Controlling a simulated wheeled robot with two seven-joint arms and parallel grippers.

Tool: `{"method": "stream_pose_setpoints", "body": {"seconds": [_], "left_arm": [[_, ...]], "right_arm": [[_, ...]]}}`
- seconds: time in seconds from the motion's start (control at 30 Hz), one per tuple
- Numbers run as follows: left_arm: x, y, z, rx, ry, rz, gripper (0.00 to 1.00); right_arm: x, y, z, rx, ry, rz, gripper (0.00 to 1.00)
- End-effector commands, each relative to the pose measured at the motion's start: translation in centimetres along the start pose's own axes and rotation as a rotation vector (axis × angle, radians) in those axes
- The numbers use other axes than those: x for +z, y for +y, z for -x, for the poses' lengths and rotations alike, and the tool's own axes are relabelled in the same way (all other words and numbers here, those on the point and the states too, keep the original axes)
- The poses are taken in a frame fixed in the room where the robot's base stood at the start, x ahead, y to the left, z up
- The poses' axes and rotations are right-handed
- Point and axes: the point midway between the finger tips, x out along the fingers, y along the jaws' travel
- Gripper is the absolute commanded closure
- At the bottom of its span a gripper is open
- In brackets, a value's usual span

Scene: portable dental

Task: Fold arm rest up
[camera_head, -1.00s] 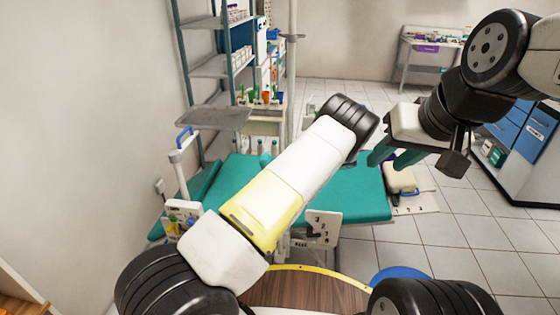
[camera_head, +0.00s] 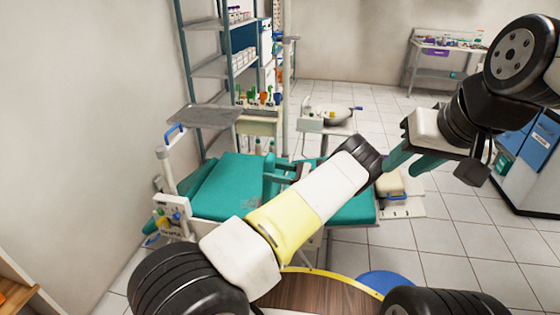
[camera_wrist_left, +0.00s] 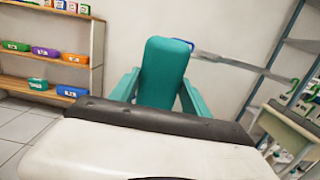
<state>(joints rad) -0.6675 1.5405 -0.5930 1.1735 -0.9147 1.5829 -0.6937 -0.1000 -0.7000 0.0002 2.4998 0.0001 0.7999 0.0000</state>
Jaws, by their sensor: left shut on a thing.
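The teal dental chair (camera_head: 335,208) lies across the middle of the head view, its back part to the left. My left arm reaches in front of it and hides part of the seat. My left gripper (camera_head: 279,172) is over the chair, shut on the arm rest, which is mostly hidden in the head view. My right gripper (camera_head: 408,164) is open and empty, right of the chair.
A grey tray (camera_head: 206,115) stands above the chair's left end, with a white post (camera_head: 167,172) beside it. A shelf rack (camera_head: 213,67) is behind. A blue-and-white cabinet (camera_head: 525,165) stands at right. The tiled floor (camera_head: 460,235) is open at front right.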

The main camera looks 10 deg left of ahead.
Motion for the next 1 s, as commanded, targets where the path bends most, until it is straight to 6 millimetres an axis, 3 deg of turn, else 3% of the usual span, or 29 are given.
{"method": "stream_pose_setpoints", "body": {"seconds": [0.53,0.57,0.63,0.67,1.0], "left_arm": [[-0.46,0.12,0.73,-0.004,-0.013,-0.004,1.0],[-0.46,0.12,0.74,-0.004,-0.013,-0.004,0.42],[-0.41,0.1,0.7,-0.004,-0.015,-0.003,0.28],[-0.37,0.09,0.68,-0.004,-0.015,-0.003,0.24],[-0.19,0.04,0.76,-0.002,-0.019,-0.001,0.24]], "right_arm": [[0.01,0.01,-0.01,0.0,0.0,0.0,0.64],[0.02,0.01,-0.01,0.0,0.0,0.0,0.64],[0.02,0.01,-0.01,0.0,0.0,0.0,0.64],[0.02,0.01,-0.01,0.0,0.0,0.0,0.64],[0.01,0.01,-0.01,0.0,0.0,0.0,0.64]]}}
